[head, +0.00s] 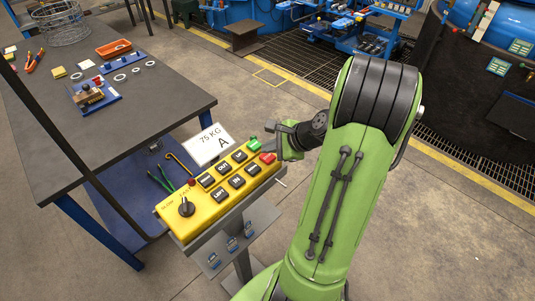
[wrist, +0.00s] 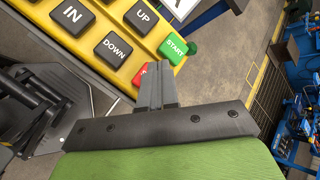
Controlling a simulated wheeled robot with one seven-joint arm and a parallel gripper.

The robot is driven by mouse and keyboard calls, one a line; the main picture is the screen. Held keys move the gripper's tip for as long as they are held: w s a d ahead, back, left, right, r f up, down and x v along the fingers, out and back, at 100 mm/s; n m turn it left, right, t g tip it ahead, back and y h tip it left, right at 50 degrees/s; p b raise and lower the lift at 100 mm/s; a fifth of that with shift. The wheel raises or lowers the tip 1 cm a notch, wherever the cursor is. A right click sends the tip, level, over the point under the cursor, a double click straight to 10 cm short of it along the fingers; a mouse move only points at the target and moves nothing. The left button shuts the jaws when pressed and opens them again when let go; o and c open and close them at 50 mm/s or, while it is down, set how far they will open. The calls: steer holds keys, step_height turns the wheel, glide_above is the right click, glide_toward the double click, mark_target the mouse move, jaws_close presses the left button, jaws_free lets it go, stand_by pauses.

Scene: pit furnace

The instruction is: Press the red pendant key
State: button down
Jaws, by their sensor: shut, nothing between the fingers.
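The yellow pendant box (head: 222,203) stands on a grey post, its face tilted up, with rows of black keys. The red key (head: 268,158) is at its right end, beside the green START key (head: 254,141). In the wrist view the red key (wrist: 140,76) is mostly hidden behind my gripper's fingers (wrist: 157,82), and START (wrist: 175,47) shows clearly. My gripper (head: 266,149) is shut and empty, its tip at the right end of the box, by the red and green keys. I cannot tell whether it touches the red key.
A white "75 KG A" card (head: 208,145) stands behind the pendant. A small red button (head: 192,182) and a black knob (head: 186,207) sit at its left end. A dark workbench (head: 135,120) with tools is at left. Open floor lies behind the pendant.

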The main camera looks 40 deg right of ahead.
mark_target(270, 158)
step_height(270, 158, up, 5)
steer(key=p, duration=0.5)
steer(key=shift+r, duration=0.15)
stand_by(0.6)
